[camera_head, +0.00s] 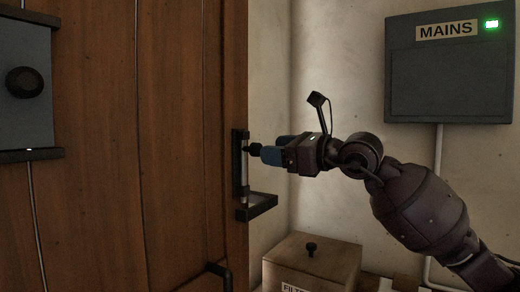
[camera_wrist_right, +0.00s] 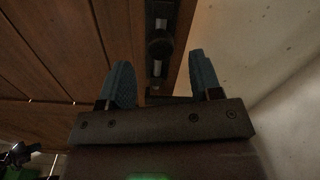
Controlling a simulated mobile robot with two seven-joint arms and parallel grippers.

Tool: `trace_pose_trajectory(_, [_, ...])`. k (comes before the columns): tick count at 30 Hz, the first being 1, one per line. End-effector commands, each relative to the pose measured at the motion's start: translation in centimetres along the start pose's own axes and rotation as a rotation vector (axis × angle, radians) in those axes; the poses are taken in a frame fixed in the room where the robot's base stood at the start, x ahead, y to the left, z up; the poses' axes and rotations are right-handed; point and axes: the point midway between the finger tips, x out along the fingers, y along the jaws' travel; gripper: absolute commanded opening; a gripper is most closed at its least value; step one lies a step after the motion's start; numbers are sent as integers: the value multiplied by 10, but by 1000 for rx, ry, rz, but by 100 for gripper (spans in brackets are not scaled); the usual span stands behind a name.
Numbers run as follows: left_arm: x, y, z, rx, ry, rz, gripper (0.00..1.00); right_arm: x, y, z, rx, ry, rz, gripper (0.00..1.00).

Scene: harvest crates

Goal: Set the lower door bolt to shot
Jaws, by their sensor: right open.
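A door bolt (camera_head: 243,170) is mounted upright near the right edge of the wooden door (camera_head: 180,120). It has a dark backplate, a pale rod and a dark knob (camera_head: 253,149) sticking out at its upper part. A black bracket (camera_head: 262,206) stands out at the rod's lower end; whether the rod enters it I cannot tell. My right gripper (camera_head: 268,154) is at the knob from the right, with blue fingers. In the right wrist view, the fingers (camera_wrist_right: 162,82) are open, with the bolt knob (camera_wrist_right: 160,46) in line with the gap between them. My left gripper is out of view.
A grey MAINS box (camera_head: 450,85) with a green light hangs on the right wall. A box with a knobbed lid (camera_head: 312,262) stands below my right gripper. A grey panel with a black knob (camera_head: 25,82) is at the far left. A dark handle (camera_head: 220,272) shows low on the door.

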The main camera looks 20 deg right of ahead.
Motion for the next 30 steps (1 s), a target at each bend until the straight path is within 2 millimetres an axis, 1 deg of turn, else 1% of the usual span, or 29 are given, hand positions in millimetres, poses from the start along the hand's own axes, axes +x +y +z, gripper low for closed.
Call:
trace_pose_trajectory(1, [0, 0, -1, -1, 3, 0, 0, 9, 0, 1, 3, -2, 2, 58])
trace_pose_trajectory(3, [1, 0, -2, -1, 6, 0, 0, 19, 1, 0, 1, -1, 2, 58])
trace_pose_trajectory(9, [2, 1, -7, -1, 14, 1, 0, 39, 0, 0, 2, -2, 1, 58])
trace_pose_trajectory(13, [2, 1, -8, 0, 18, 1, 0, 44, 0, 0, 1, 0, 1, 58])
trace_pose_trajectory(21, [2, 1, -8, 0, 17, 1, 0, 45, 0, 0, 1, 0, 1, 58])
trace_pose_trajectory(23, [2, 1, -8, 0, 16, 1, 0, 45, 0, 0, 1, 0, 1, 51])
trace_pose_trajectory(30, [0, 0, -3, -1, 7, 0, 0, 45, 0, 0, 1, 0, 1, 14])
